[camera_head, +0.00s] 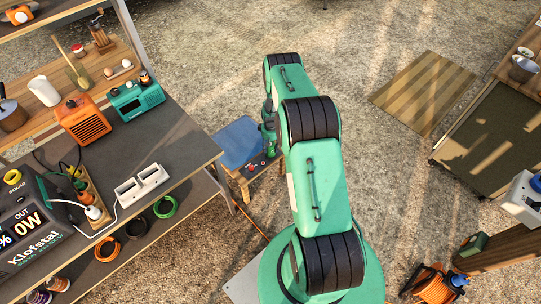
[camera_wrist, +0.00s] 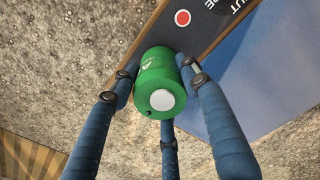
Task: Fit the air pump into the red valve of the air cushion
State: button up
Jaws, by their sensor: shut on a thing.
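My gripper (camera_wrist: 162,86) has blue fingers shut around the air pump (camera_wrist: 158,68), a short green cylinder with a white round end facing the wrist camera. The pump is over the edge of a low wooden stand; its far end is hidden. The blue air cushion (camera_wrist: 285,75) is to the right. In the head view the cushion (camera_head: 238,141) lies on the small stand, beside my arm, which partly hides the gripper area.
A workbench (camera_head: 185,138) with a power station (camera_head: 30,235), a teal radio (camera_head: 136,98) and an orange heater (camera_head: 83,120) stands left of the stand. A striped wooden mat (camera_head: 424,92) lies on the gravel at right. A cable reel (camera_head: 435,284) is at lower right.

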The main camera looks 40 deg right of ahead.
jog(key=shift+f, duration=0.3)
jog(key=o, duration=1.5)
jog(key=shift+r, duration=0.15)
jog(key=shift+r, duration=5.85)
jog(key=shift+r, duration=0.1)
